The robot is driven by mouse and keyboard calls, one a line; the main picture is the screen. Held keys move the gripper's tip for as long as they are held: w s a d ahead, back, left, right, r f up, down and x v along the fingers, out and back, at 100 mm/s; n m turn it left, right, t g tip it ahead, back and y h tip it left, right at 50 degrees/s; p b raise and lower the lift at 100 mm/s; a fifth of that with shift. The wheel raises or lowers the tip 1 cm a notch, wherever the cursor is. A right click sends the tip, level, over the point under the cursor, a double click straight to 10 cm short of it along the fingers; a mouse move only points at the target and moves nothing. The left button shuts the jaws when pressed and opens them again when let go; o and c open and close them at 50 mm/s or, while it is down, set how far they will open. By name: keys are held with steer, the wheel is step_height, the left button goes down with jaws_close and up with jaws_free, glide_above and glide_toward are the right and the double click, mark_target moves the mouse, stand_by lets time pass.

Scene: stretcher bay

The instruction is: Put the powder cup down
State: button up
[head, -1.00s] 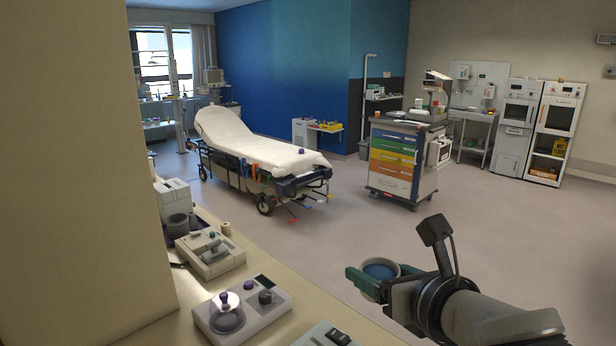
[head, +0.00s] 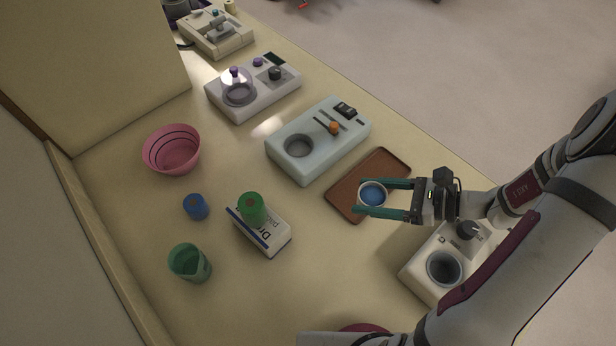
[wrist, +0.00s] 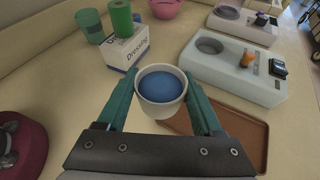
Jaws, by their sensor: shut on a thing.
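The powder cup (head: 373,194) is a small white cup with blue powder inside. My gripper (head: 376,199) is shut on it, one green finger on each side. The cup looks upright and shows in the wrist view (wrist: 161,103) between the fingers. In the head view it overlaps the brown tray (head: 385,162). The tray also shows behind and to the right of the cup in the wrist view (wrist: 243,138). I cannot tell the exact gap between cup and counter.
A pale device (head: 281,158) stands beyond the tray; a white device (head: 412,270) stands near my arm. A blue cylinder (head: 196,207), green cup (head: 189,263) and pink bowl (head: 172,152) stand left. Counter between is bare.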

glide_above(314, 213)
steer(key=f, duration=0.6)
steer(key=shift+s+d+f, duration=0.15)
steer(key=shift+s+f, duration=0.05)
steer(key=shift+f, duration=0.05)
steer(key=f, duration=0.4)
steer(key=shift+w+a+f, duration=0.1)
steer(key=shift+a+f, duration=0.1)
steer(key=shift+a, duration=0.05)
steer(key=o, duration=1.3)
steer(key=shift+o, duration=0.2)
steer(key=shift+d+r, duration=0.1)
